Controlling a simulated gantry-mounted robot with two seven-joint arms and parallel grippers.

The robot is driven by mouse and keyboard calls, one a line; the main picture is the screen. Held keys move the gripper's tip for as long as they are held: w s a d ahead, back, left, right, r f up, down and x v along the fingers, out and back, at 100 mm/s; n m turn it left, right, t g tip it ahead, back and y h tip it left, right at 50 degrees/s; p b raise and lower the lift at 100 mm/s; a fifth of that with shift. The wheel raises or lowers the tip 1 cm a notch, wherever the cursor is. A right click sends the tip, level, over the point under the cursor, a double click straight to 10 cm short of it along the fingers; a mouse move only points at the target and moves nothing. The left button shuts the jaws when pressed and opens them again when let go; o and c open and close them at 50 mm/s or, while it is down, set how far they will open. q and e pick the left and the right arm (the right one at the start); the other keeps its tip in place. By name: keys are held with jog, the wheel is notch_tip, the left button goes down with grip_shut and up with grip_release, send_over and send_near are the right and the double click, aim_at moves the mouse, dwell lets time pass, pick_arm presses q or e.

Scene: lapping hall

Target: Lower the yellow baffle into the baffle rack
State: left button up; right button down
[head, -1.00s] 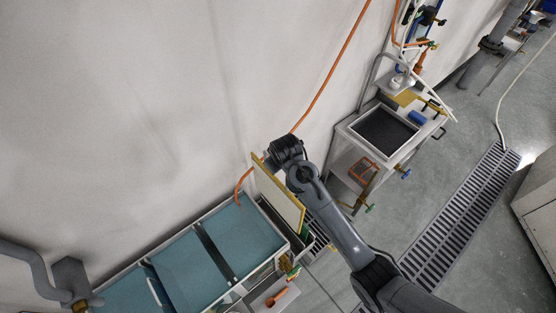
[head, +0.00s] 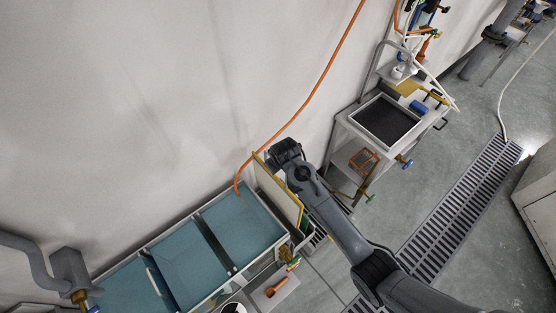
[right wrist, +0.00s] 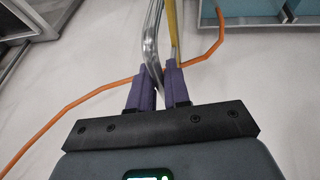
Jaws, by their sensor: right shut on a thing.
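The yellow baffle (head: 283,196) is a pale flat panel with yellow edges, hanging tilted in the head view beside the right end of the blue tank. My right gripper, at the dark wrist end over the baffle's upper side, hides where it holds it. In the right wrist view my right gripper's purple fingers (right wrist: 159,72) are closed about a thin part, with a shiny metal strip and the baffle's yellow edge (right wrist: 172,28) running up from them. I cannot make out the baffle rack clearly; the baffle and arm may cover it. My left gripper is not in view.
The tank with blue compartments (head: 240,228) lies left of the baffle. An orange hose (head: 300,112) runs along the wall to it. A small shelf with an orange-handled tool (head: 275,290) is in front. A cart with a dark tray (head: 385,122) and a floor drain (head: 465,210) are right.

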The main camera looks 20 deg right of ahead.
aim_at(278, 180)
jog(key=shift+w+f+b, duration=0.1)
jog(key=shift+f+b, duration=0.4)
jog(key=shift+f, duration=0.95)
jog(key=shift+f+b, duration=0.95)
jog(key=shift+f, duration=1.3)
jog(key=shift+f+b, duration=1.45)
jog(key=shift+f, duration=1.4)
jog(key=shift+f+b, duration=1.15)
jog(key=shift+f, duration=0.9)
jog(key=shift+f+b, duration=1.65)
jog(key=shift+f, duration=0.9)
jog(key=shift+f+b, duration=1.6)
jog(key=shift+f, duration=1.05)
jog(key=shift+f+b, duration=0.1)
jog(key=shift+b, duration=0.2)
